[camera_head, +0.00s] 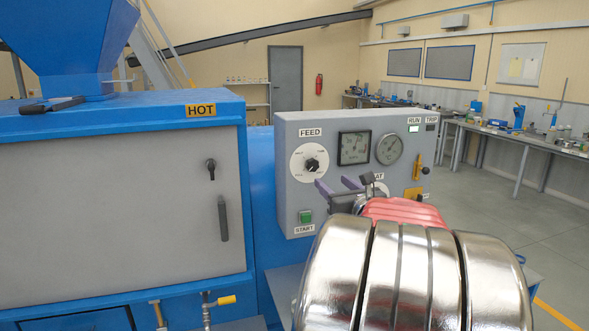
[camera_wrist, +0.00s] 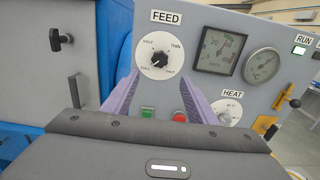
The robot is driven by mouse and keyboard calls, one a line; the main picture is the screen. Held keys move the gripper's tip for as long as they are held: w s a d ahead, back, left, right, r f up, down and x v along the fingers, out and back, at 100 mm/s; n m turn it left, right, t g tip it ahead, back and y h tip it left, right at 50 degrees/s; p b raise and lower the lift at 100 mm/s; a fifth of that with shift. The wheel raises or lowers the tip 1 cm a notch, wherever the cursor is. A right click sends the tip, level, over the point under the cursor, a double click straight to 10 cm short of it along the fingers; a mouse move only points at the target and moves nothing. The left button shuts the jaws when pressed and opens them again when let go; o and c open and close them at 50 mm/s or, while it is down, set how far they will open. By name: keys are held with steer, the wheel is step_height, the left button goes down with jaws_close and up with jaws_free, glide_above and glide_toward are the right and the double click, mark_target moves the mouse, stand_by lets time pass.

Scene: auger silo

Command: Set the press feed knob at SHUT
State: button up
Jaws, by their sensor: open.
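The press feed knob (camera_head: 312,163) is black and sits on a round white dial under the FEED label, on the grey panel. It also shows in the wrist view (camera_wrist: 159,60), top centre. The dial has small words around it; I read HALF at upper left and THIN at upper right, and the lower words are too small to read surely. I cannot tell which word the knob points to. My gripper (camera_head: 337,186) has two purple fingers, spread apart and empty. In the wrist view the fingers (camera_wrist: 160,88) point at the panel, just below and either side of the knob, apart from it.
Right of the dial are two gauges (camera_head: 354,148) (camera_head: 389,149). Below are a green START button (camera_head: 305,217) and a red button (camera_wrist: 180,117). A HEAT dial (camera_wrist: 227,110) and an orange lever (camera_head: 417,167) are at right. A blue machine with a grey door (camera_head: 110,220) stands left.

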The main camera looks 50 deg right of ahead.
mark_target(313, 166)
steer(key=shift+w, duration=0.1)
steer(key=x, duration=1.3)
steer(key=shift+w+d, duration=0.2)
steer(key=shift+w, duration=0.05)
steer(key=shift+c, duration=0.7)
steer(key=c, duration=0.9)
